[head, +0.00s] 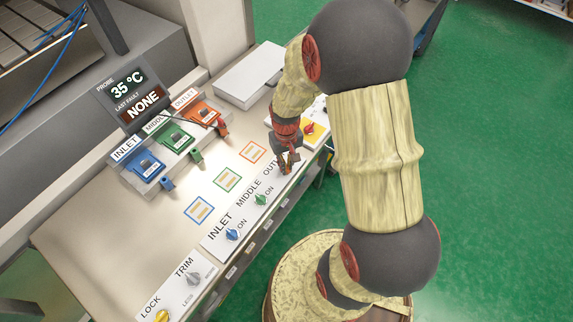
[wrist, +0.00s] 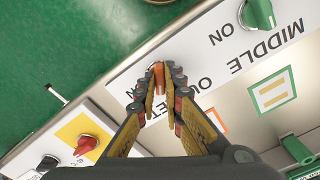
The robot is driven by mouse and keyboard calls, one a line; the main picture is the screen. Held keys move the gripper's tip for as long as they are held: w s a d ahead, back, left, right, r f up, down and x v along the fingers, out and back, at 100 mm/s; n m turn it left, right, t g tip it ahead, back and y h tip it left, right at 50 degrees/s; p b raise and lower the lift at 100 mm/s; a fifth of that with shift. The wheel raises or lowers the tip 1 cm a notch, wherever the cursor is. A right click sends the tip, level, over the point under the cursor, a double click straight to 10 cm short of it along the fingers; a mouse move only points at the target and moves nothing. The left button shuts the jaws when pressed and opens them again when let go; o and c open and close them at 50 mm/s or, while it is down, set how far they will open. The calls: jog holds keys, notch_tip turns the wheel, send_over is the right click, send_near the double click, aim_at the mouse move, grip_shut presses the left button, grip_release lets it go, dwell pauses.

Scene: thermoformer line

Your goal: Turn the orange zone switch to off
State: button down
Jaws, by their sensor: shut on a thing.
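The orange zone switch (wrist: 157,76) is a small knob on the white switch panel (wrist: 190,60), beside the words OUTLET and ON in the wrist view. My gripper (wrist: 158,88) is shut on it, one finger on each side, reaching down from above. In the head view my gripper (head: 287,166) is at the OUTLET end of the panel and hides the orange knob. Part of the OUTLET lettering is covered by my fingers. I cannot tell exactly how far the knob is turned.
The green MIDDLE switch (head: 261,200) and blue INLET switch (head: 232,234) sit along the same panel. A red knob on a yellow plate (wrist: 87,143) is close on the other side. Probe modules and a display (head: 131,95) stand behind. LOCK and TRIM knobs are at the front left.

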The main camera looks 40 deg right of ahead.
jog(key=shift+n, duration=1.2)
jog(key=shift+n, duration=1.4)
jog(key=shift+n, duration=0.4)
jog(key=c, duration=1.8)
grip_release()
jog(key=shift+c, duration=0.2)
notch_tip(320, 180, up, 12)
